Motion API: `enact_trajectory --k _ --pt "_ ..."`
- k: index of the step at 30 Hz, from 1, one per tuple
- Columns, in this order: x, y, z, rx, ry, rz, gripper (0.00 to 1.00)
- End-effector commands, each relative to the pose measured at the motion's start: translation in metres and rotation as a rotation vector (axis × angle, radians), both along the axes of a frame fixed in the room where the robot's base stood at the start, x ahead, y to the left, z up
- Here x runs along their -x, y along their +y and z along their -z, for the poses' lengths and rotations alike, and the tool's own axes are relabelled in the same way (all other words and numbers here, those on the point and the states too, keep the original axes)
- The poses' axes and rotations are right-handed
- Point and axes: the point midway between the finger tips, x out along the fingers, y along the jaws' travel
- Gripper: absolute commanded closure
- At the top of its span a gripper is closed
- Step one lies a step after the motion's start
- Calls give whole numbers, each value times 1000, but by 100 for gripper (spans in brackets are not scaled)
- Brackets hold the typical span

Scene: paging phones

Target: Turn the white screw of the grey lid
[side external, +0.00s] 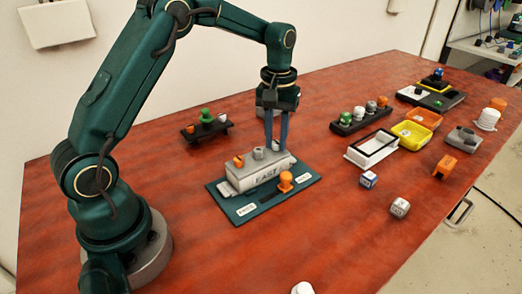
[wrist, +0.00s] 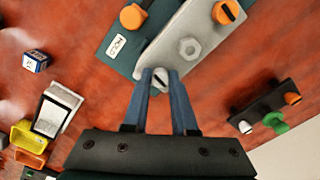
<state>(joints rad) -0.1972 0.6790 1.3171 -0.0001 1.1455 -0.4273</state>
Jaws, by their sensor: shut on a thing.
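The grey lid (side external: 262,175) is a long block marked FAST on a dark teal base plate (side external: 236,212); it also shows in the wrist view (wrist: 210,38). It carries an orange slotted screw (wrist: 228,12) at one end and a grey hex nut (wrist: 190,47) in the middle. The white screw (wrist: 160,82), with a dark slot, is at the other end. My gripper (wrist: 161,74) points down with its blue fingers on either side of the screw, shut on it. In the side view my gripper (side external: 276,147) hides most of the screw.
An orange knob (side external: 285,182) stands on the base plate in front of the lid. A black rack (side external: 206,130) with coloured knobs lies behind left, another (side external: 360,116) to the right.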

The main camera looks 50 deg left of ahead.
Motion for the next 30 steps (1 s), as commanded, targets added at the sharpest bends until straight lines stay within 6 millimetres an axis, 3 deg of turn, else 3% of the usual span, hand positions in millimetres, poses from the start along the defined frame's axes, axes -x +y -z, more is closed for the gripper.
enact_trajectory --k 12,28,29,30 --pt "0 0 0 0 0 -172 100" --pt "0 0 0 0 0 -192 100" --pt "0 0 0 0 0 -192 67" --pt "0 0 0 0 0 -192 52"
